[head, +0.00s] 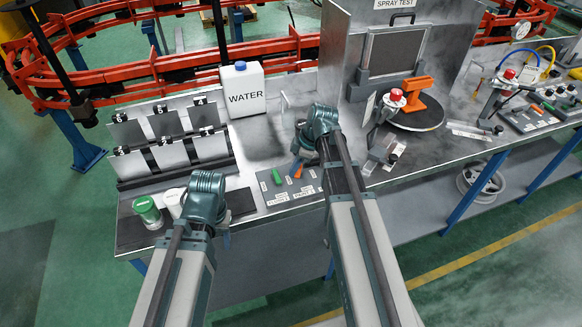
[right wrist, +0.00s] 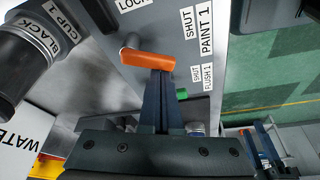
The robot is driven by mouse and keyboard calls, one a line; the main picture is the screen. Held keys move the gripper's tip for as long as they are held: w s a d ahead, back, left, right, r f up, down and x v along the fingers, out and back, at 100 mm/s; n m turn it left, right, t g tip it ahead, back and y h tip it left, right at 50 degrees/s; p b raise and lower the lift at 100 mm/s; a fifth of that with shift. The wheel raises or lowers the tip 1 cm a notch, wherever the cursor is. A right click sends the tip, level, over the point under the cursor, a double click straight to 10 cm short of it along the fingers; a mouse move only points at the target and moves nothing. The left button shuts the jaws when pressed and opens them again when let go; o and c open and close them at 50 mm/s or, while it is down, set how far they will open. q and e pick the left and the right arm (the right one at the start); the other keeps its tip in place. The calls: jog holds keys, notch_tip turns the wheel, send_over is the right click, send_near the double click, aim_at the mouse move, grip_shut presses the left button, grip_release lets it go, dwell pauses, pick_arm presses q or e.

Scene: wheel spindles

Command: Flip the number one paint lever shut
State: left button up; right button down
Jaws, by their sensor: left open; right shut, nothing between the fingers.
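The orange paint 1 lever (head: 297,170) stands on the grey valve panel (head: 312,190), beside a green lever (head: 276,176). In the right wrist view the orange lever (right wrist: 147,61) lies across the picture, left of the "SHUT PAINT 1" label (right wrist: 200,32). My right gripper (right wrist: 160,78) is shut and empty, its tips right at the lever's side; I cannot tell if they touch. In the head view my right gripper (head: 303,158) is over the panel. My left gripper (head: 205,205) is over the bench's front left; its fingers are mostly hidden.
A black cup 1 (right wrist: 22,68) is close to the right gripper. The white water jug (head: 243,92) stands behind the panel. A green-lidded jar (head: 147,210) and sample plates (head: 165,125) are at left. The spray test booth (head: 335,60) rises at right.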

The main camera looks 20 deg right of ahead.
jog(key=shift+s+d+n+g, duration=0.3)
jog(key=shift+d+n, duration=0.1)
jog(key=shift+n, duration=0.7)
jog(key=shift+w, duration=0.2)
jog(key=shift+w+d, duration=0.3)
jog(key=shift+w, duration=0.3)
jog(key=shift+a, duration=0.15)
jog(key=shift+w+a, duration=0.1)
jog(key=shift+a, duration=0.55)
jog(key=a, duration=0.2)
jog(key=shift+w+a, duration=0.2)
jog(key=shift+a, duration=0.1)
jog(key=p+v, duration=0.9)
jog(key=v, duration=0.1)
jog(key=shift+d, duration=0.2)
